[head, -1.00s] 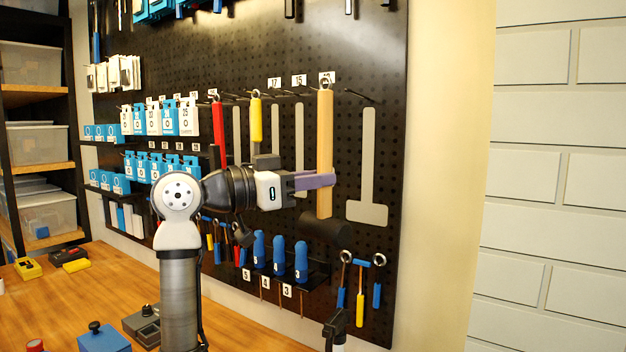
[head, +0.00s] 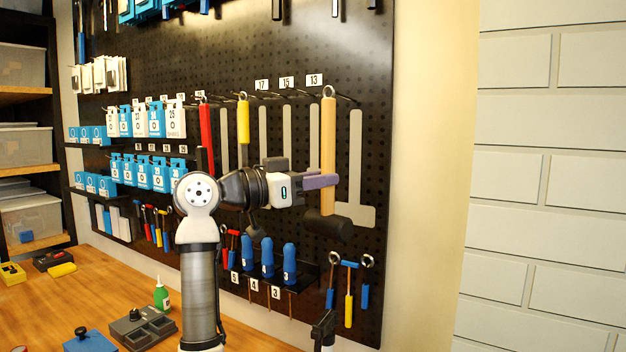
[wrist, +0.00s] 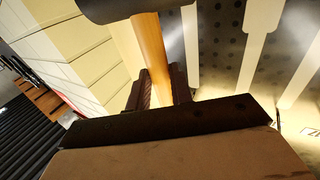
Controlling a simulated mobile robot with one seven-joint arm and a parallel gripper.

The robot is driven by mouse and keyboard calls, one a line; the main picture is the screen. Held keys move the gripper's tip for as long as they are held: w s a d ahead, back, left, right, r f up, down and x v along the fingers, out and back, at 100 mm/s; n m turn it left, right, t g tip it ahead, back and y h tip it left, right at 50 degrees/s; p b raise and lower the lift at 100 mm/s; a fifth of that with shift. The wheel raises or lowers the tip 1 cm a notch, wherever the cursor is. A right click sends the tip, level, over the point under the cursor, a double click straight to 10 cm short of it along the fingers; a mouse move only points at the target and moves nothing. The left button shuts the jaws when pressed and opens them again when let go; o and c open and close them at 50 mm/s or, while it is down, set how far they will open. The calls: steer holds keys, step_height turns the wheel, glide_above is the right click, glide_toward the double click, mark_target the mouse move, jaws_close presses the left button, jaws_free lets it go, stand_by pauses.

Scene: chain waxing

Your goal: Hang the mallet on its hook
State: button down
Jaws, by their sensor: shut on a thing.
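The mallet (head: 328,150) has a pale wooden handle, a black head at its bottom and a metal ring (head: 328,91) at its top. It is upright in front of the pegboard. My gripper (head: 322,181) is shut on the lower handle, just above the head. A black hook (head: 347,98) sticks out above the pale mallet-shaped outline (head: 355,165), a little right of the ring. I cannot tell whether ring and hook touch. In the wrist view, the handle (wrist: 152,60) runs between both fingers, with the dark head (wrist: 120,6) at the top edge.
A red-handled tool (head: 206,135) and a yellow-handled tool (head: 243,120) hang left of the mallet. Blue-handled drivers (head: 267,257) stand in a rack below, beside small hanging tools (head: 349,290). The wooden bench (head: 90,280) holds small items. Right of the pegboard is bare wall.

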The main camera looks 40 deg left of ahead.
steer(key=shift+w+a+p, duration=0.1)
steer(key=shift+w+p, duration=0.3)
steer(key=shift+w, duration=1.55)
steer(key=shift+w+f, duration=0.2)
steer(key=shift+w, duration=0.35)
steer(key=c, duration=1.2)
jaws_free()
steer(key=shift+o, duration=0.2)
steer(key=shift+w+f, duration=0.1)
steer(key=shift+a, duration=0.1)
steer(key=v, duration=0.9)
